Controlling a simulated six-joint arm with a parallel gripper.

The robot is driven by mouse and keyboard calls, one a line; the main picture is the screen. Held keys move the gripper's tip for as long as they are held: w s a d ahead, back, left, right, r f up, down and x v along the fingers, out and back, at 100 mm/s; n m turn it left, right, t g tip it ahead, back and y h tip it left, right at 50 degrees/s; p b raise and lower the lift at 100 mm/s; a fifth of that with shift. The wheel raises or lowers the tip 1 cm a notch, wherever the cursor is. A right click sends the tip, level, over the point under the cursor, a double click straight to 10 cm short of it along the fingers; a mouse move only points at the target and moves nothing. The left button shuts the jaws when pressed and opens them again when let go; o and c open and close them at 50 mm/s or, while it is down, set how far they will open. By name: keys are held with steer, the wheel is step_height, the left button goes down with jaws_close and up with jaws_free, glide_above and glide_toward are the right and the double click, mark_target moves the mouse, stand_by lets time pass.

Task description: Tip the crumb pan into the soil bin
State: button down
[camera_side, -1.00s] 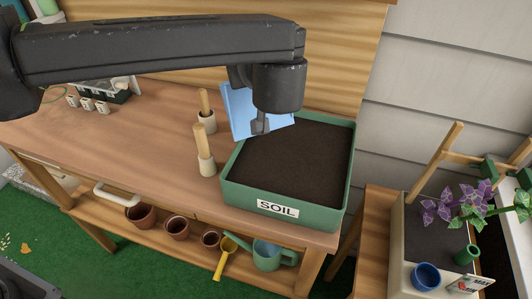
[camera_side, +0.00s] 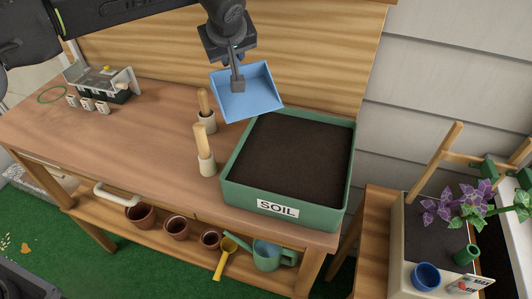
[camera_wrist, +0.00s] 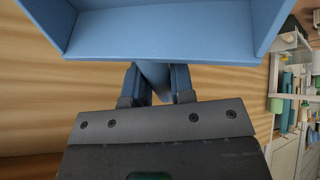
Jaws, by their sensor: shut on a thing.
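The crumb pan is a light blue, shallow, open-sided pan (camera_side: 248,98). In the side view it hangs tilted above the back left corner of the soil bin, its inside facing the camera and looking empty. My gripper (camera_side: 237,84) is shut on the pan at its upper edge. In the wrist view the gripper fingers (camera_wrist: 153,85) close on the pan's blue handle, and the pan (camera_wrist: 165,35) fills the top. The soil bin (camera_side: 232,187) is a green box labelled SOIL, full of dark soil, on the bench's right end. Crumbs cannot be made out on the soil.
Two wooden-handled tools in pale holders (camera_side: 206,166) stand left of the bin. A wooden back panel (camera_side: 330,60) rises behind it. Small labelled blocks and a clear-lidded case (camera_side: 105,82) sit at the far left. The middle of the bench (camera_side: 130,140) is clear.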

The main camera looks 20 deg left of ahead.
steer(key=w+a+f+g+h, duration=0.1)
steer(key=w+a+f+g, duration=0.1)
steer(key=f, duration=0.6)
steer(key=shift+w+a+h, duration=0.3)
steer(key=shift+w+a, duration=0.5)
steer(key=shift+w, duration=0.2)
step_height(320, 180, up, 4)
